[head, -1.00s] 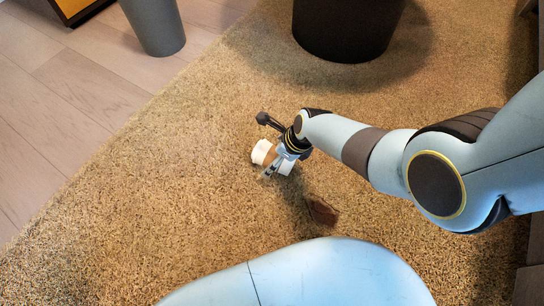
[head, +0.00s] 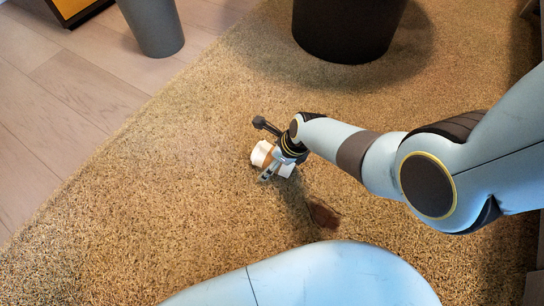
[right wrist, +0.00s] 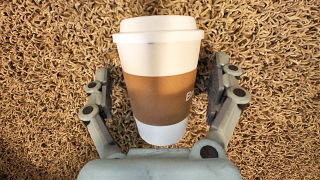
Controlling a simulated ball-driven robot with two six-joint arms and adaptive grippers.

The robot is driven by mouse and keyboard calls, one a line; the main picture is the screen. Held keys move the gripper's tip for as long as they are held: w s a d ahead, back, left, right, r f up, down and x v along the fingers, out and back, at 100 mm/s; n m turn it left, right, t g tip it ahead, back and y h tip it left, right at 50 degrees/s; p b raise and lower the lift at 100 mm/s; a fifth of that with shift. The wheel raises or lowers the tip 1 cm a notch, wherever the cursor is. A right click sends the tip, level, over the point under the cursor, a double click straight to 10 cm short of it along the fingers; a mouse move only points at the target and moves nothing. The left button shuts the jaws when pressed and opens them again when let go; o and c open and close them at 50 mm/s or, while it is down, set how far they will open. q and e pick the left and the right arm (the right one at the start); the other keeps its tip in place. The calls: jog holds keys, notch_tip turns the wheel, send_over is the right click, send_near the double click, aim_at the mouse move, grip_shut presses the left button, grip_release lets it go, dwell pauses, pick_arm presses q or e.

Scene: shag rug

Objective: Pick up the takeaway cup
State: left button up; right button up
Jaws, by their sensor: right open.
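The takeaway cup (right wrist: 160,95) is white with a white lid and a brown sleeve bearing part of a printed word. It lies on its side on the rug and shows in the head view (head: 261,153), partly hidden by my right gripper. My right gripper (right wrist: 160,88) is open, with one finger on each side of the cup and a gap to it on both sides in the right wrist view. In the head view my right gripper (head: 268,152) is over the cup. My left gripper is not in view.
The tan shag rug (head: 150,200) is mostly clear around the cup. A dark brown stain (head: 323,214) lies on it nearby. A dark round object (head: 345,28) stands at the back, and a grey cylinder (head: 152,25) stands on the wooden floor (head: 60,100) at upper left.

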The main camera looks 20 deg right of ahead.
jog(key=shift+f, duration=0.2)
dwell(0.4)
jog(key=shift+s, duration=0.1)
jog(key=c, duration=1.1)
